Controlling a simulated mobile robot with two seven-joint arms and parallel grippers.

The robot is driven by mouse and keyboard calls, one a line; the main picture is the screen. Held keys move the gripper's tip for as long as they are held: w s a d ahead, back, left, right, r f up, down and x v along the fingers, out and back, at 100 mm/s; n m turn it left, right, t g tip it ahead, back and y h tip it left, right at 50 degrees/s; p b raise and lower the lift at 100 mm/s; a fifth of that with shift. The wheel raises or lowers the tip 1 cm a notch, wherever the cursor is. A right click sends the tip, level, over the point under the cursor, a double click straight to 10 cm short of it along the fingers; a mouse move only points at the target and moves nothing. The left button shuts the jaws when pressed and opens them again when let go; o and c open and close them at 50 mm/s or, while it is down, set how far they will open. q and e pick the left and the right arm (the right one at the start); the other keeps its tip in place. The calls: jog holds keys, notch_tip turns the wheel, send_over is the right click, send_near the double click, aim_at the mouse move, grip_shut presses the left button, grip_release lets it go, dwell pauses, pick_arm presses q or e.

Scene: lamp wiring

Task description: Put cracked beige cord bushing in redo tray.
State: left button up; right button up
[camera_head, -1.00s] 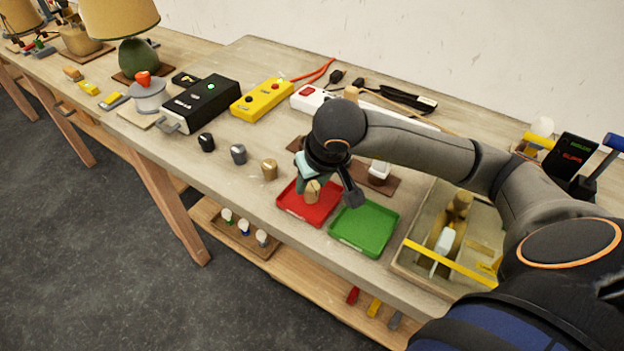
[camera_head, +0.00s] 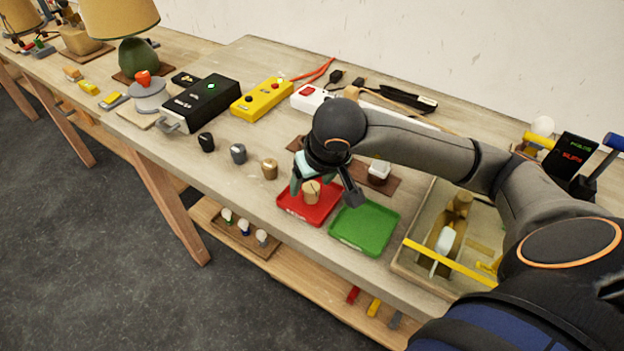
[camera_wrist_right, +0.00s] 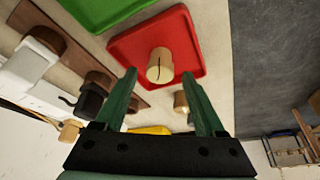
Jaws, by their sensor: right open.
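The beige cord bushing (camera_head: 311,193) stands in the red tray (camera_head: 322,218), with a dark crack line down its side. It also shows in the wrist view (camera_wrist_right: 160,66), inside the red tray (camera_wrist_right: 190,42). My right gripper (camera_wrist_right: 158,76) is open, with one green finger to each side below the bushing in that view and a gap to it. In the head view the right gripper (camera_head: 326,190) hangs over the red tray and partly covers its back. My left gripper is not in view.
A green tray (camera_head: 364,230) sits right beside the red tray and looks empty. A black (camera_head: 206,142), a grey (camera_head: 238,153) and a tan piece (camera_head: 269,169) stand in a row to the left. A divided wooden box (camera_head: 410,258) is at the right.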

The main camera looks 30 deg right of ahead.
jog(key=v, duration=1.2)
jog(key=shift+p, duration=0.35)
jog(key=shift+a, duration=0.1)
dwell(0.6)
